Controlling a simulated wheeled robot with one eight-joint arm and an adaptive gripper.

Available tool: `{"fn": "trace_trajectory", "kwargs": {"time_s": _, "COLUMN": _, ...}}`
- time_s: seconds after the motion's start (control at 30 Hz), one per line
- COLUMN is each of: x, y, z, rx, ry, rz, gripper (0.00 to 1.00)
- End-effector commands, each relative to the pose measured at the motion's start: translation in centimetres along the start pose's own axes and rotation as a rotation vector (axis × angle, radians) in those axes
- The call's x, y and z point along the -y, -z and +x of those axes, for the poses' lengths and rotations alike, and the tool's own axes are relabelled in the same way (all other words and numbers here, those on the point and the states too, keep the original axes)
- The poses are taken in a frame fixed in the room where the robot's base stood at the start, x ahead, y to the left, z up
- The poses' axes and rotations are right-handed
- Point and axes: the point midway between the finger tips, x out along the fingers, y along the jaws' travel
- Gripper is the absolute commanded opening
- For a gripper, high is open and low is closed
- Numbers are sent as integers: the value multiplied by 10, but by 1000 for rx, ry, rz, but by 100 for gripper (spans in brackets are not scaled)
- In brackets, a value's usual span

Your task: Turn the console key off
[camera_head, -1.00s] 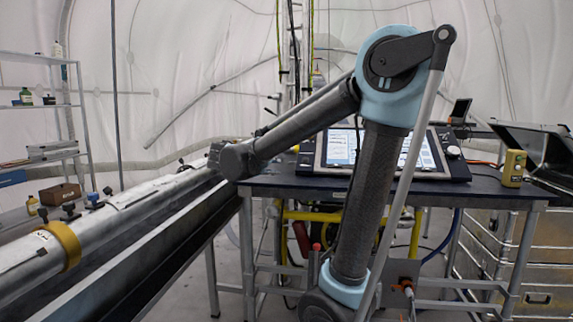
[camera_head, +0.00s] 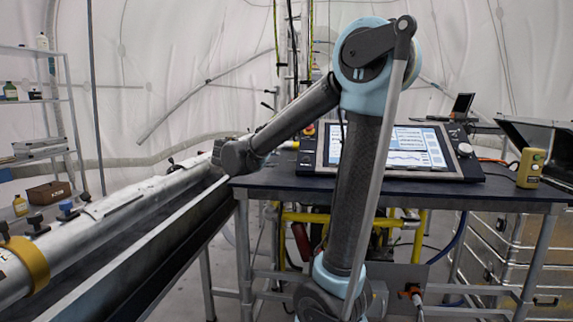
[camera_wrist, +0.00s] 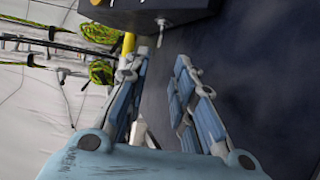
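The console (camera_head: 310,158) is a dark slanted panel with a lit screen on the table, partly hidden behind my arm in the head view. Its dark edge also shows at the top of the wrist view (camera_wrist: 185,15). A small metallic key-like piece (camera_wrist: 161,28) sticks out from that edge. I cannot make out the key in the head view. My gripper (camera_wrist: 158,70) is open, its two blue-padded fingers apart with nothing between them. The key lies beyond the fingertips, roughly in line with the gap, and is not touched.
The dark table top (camera_head: 400,190) is mostly bare in front of the console. A yellow handheld box (camera_head: 531,168) stands on its right. A long pale tube with a yellow collar (camera_head: 27,262) runs along the left. Metal cases (camera_head: 505,245) stand at the right.

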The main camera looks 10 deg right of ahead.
Motion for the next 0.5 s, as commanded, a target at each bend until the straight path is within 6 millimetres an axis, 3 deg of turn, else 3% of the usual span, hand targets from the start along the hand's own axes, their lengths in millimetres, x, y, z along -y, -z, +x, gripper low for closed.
{"fn": "trace_trajectory", "kwargs": {"time_s": 0.5, "x": 0, "y": -1, "z": 78, "rx": 3, "ry": 1, "rz": 1, "gripper": 24}}
